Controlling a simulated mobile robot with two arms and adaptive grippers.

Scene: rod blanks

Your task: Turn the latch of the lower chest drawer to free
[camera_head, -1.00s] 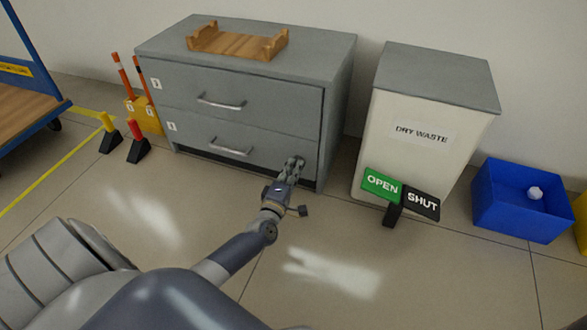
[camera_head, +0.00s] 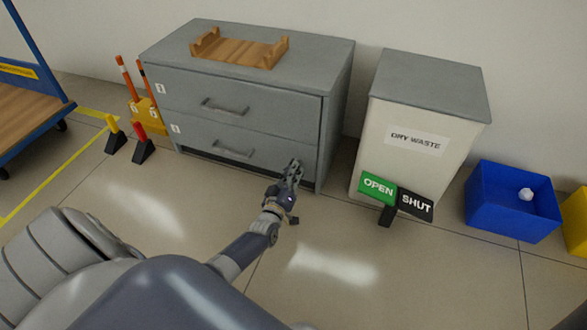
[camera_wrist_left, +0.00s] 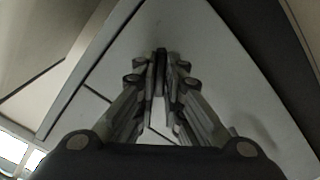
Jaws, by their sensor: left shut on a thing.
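The grey chest (camera_head: 250,60) has two drawers, one above the other. The lower drawer (camera_head: 210,137) looks flush with the front and has a bar handle (camera_head: 233,150). My left gripper (camera_head: 295,166) is at the right end of the lower drawer's front. In the left wrist view its fingers (camera_wrist_left: 161,64) meet close to a grey panel and are shut on a small dark piece, apparently the latch. The fingers mostly hide the latch, so I cannot tell which way it is turned. My right gripper is not in view.
A wooden cradle (camera_head: 238,50) sits on the chest. A dry waste bin (camera_head: 412,160) stands to the right, with OPEN (camera_head: 377,188) and SHUT (camera_head: 415,203) signs before it. A blue box (camera_head: 510,220) is further right. Small posts (camera_head: 143,148) stand left. The floor in front is clear.

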